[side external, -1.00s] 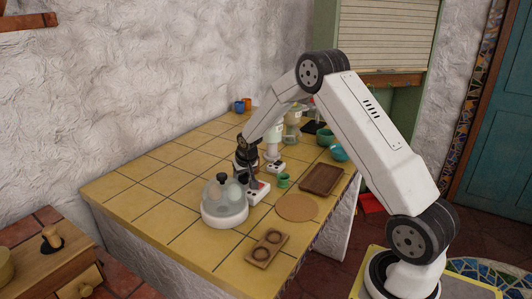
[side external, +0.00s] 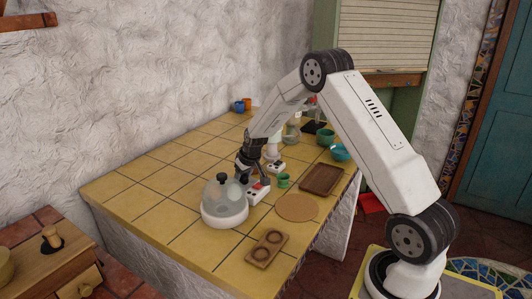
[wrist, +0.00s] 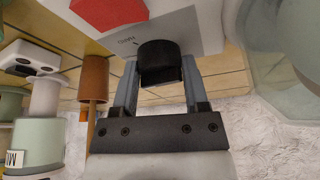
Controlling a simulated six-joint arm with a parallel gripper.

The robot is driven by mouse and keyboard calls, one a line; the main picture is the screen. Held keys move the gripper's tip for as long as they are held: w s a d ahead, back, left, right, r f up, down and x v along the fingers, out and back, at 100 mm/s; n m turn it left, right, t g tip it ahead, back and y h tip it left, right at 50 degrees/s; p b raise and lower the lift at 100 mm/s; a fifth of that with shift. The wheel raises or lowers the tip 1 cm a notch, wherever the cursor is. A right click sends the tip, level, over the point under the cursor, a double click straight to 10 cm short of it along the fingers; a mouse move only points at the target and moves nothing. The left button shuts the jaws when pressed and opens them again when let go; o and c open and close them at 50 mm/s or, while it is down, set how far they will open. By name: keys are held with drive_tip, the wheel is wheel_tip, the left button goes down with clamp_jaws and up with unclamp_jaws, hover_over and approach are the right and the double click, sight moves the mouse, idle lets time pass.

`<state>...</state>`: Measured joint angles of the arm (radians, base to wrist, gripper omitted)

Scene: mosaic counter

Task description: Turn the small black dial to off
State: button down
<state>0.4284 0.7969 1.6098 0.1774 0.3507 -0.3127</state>
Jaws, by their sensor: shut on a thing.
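The small black dial (wrist: 160,62) sits on a white panel (wrist: 195,28) with a small printed label beside it. My gripper (wrist: 160,70) has one finger on either side of the dial and is shut on it. The dial itself is hidden there behind the fingers. The red part (wrist: 108,10) also shows in the wrist view. I cannot read which setting the dial points to.
A green cup (side external: 284,181), a brown tray (side external: 321,180), a round cork mat (side external: 297,207) and a wooden two-ring holder (side external: 267,247) lie nearby. The counter's left side is clear.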

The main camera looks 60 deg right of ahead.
drive_tip(key=shift+n+y, duration=0.8)
drive_tip(key=shift+n, duration=1.2)
drive_tip(key=n, duration=0.2)
drive_tip(key=n+y, duration=0.1)
drive_tip(key=n, duration=0.1)
drive_tip(key=shift+d+y, duration=0.15)
drive_tip(key=shift+y, duration=0.15)
drive_tip(key=n+g+y, duration=0.1)
drive_tip(key=n, duration=0.3)
drive_tip(key=shift+n, duration=0.3)
drive_tip(key=shift+w+d+n+g+y, duration=0.1)
drive_tip(key=shift+n+g+y, duration=0.25)
drive_tip(key=shift+n, duration=0.65)
drive_tip(key=shift+n+g+y, duration=0.15)
drive_tip(key=shift+n+g, duration=0.3)
drive_tip(key=shift+n, duration=0.55)
drive_tip(key=shift+c, duration=0.5)
unclamp_jaws()
drive_tip(key=shift+r, duration=0.1)
